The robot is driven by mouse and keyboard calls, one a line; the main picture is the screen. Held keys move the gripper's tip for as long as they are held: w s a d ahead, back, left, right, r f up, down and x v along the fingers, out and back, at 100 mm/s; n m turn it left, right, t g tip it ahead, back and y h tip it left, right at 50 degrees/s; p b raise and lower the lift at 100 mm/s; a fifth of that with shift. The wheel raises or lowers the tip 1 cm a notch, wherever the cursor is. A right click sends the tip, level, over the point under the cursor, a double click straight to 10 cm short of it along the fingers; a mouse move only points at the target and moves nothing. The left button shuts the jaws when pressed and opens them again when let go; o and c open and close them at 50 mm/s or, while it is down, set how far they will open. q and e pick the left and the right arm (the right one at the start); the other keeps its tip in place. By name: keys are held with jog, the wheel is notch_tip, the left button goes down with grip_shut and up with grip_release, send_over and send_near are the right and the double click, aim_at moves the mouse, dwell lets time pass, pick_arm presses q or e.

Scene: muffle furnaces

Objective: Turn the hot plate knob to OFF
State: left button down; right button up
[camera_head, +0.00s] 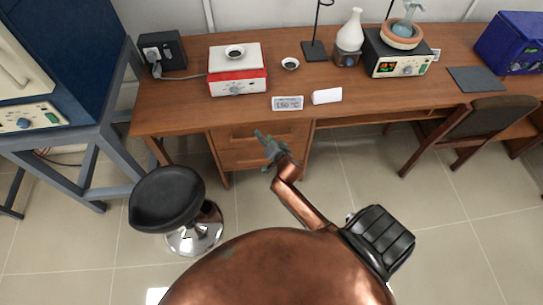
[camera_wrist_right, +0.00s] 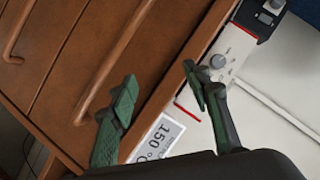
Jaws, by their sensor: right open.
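The hot plate (camera_head: 237,75) is a red and white box on the desk, left of centre. Its grey knob (camera_head: 235,89) is on the front panel; it also shows in the right wrist view (camera_wrist_right: 218,61), close to the right-hand fingertip but apparently apart from it. My right gripper (camera_head: 268,142) is in front of the desk drawers, below and right of the hot plate. In the right wrist view its green fingers (camera_wrist_right: 159,77) are spread with nothing between them. The knob's pointer is too small to read. My left gripper is not in view.
A black stool (camera_head: 167,197) stands at left; drawer handles (camera_wrist_right: 135,50) protrude below the desktop.

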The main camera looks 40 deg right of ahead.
jog(key=s+f+n+g, duration=0.1)
jog(key=s+f, duration=0.2)
jog(key=f, duration=0.5)
jog(key=shift+s+a+f+n, duration=0.2)
jog(key=shift+s+a+n, duration=0.05)
jog(key=shift+s+n, duration=0.1)
jog(key=shift+f, duration=0.1)
jog(key=s+a+f+n+g+y, duration=0.1)
jog(key=s+a+f+n+g, duration=0.15)
jog(key=s+f, duration=0.95)
jog(key=s+a+f+n+g+y, duration=0.1)
jog(key=s+f+n+g, duration=0.2)
jog(key=s+f, duration=0.85)
jog(key=s+a+f+n+g, duration=0.1)
jog(key=s+f, duration=0.4)
jog(key=s, duration=0.6)
jog(key=s+a+f+n+g, duration=0.2)
jog(key=s+f, duration=0.4)
jog(key=s, duration=0.5)
jog(key=s+a+f+n+g, duration=0.1)
jog(key=s+f+n+g, duration=0.2)
jog(key=s, duration=0.8)
notch_tip(320, 180, down, 2)
jog(key=shift+s+a+f+y, duration=0.15)
jog(key=shift+a+y, duration=0.1)
jog(key=shift+y, duration=0.15)
jog(key=shift+c, duration=0.6)
